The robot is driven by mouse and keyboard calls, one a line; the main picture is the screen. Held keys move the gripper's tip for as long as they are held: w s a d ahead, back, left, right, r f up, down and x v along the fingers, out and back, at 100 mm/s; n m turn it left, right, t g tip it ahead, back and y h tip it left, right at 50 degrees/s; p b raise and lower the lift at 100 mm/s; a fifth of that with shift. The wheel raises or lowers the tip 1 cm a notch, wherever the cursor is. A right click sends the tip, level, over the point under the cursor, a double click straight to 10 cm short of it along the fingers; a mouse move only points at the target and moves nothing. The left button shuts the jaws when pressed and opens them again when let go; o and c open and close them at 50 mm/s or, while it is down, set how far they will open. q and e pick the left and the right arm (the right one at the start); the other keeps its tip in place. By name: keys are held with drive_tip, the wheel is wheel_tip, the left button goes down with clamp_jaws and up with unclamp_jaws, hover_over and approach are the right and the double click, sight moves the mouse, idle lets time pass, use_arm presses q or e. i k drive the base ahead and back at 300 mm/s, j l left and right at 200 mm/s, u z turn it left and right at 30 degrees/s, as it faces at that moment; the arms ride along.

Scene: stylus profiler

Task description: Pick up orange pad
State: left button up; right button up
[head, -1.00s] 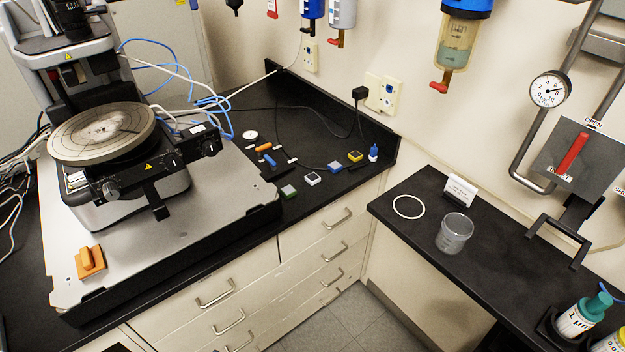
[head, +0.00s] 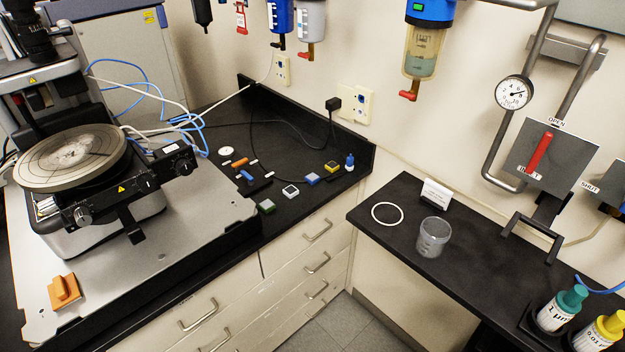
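The orange pad (head: 64,291) lies on the front left part of the light grey base plate of the profiler. It is a flat orange block with a raised grip on top. Nothing touches it from above. Neither of my grippers shows in the head view.
The profiler with its round stage (head: 70,157) stands behind the pad. A clear beaker (head: 432,237) and white ring (head: 387,214) are on the right counter. Bottles (head: 562,309) stand lower right.

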sight(62, 291)
drive_tip(key=u, duration=1.6)
